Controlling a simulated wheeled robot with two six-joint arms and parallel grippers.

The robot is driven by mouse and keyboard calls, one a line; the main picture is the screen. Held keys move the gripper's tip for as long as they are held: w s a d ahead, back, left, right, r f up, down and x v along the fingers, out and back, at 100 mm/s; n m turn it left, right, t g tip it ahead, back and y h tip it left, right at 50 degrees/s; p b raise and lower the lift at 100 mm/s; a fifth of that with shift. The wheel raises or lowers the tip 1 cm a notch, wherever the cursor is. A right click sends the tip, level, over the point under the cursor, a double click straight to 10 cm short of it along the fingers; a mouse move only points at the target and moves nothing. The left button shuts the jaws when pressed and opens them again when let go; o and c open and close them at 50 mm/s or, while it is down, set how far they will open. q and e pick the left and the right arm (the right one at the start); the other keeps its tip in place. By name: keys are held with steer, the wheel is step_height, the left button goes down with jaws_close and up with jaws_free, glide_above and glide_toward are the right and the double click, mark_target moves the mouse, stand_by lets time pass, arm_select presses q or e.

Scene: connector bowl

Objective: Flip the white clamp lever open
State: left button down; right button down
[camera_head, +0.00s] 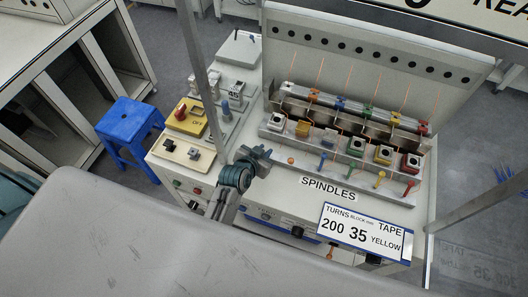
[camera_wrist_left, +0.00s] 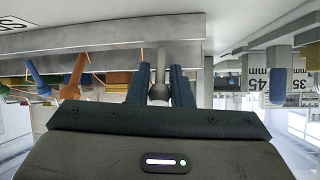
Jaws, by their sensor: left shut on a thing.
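The white clamp lever (camera_wrist_left: 158,84) shows in the left wrist view as a pale grey-white knobbed stick between my fingers. My left gripper (camera_wrist_left: 158,76) is shut on it, one dark finger on each side. In the head view my left gripper (camera_head: 262,156) is at the left end of the row of levers on the spindle machine, and it hides the white lever there. The orange lever (camera_head: 290,161) is just to its right, followed by the blue lever (camera_head: 322,161) and others. My right gripper is not in view.
Colored spindle blocks (camera_head: 356,147) stand behind the levers. A sign (camera_head: 360,233) reading 200, 35 and yellow is at the machine's front. A yellow box (camera_head: 187,118) and numbered blocks stand left. A blue stool (camera_head: 128,125) is on the floor.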

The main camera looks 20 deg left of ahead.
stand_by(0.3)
arm_select(q)
steer(key=c, duration=1.3)
jaws_free()
steer(key=shift+c, duration=0.2)
steer(key=shift+s, duration=0.15)
steer(key=shift+s+a+r+b, duration=0.1)
steer(key=shift+s+b, duration=0.15)
steer(key=shift+b, duration=0.05)
steer(key=b+v, duration=0.2)
steer(key=v, duration=0.8)
steer(key=shift+b, duration=0.3)
steer(key=shift+s, duration=0.2)
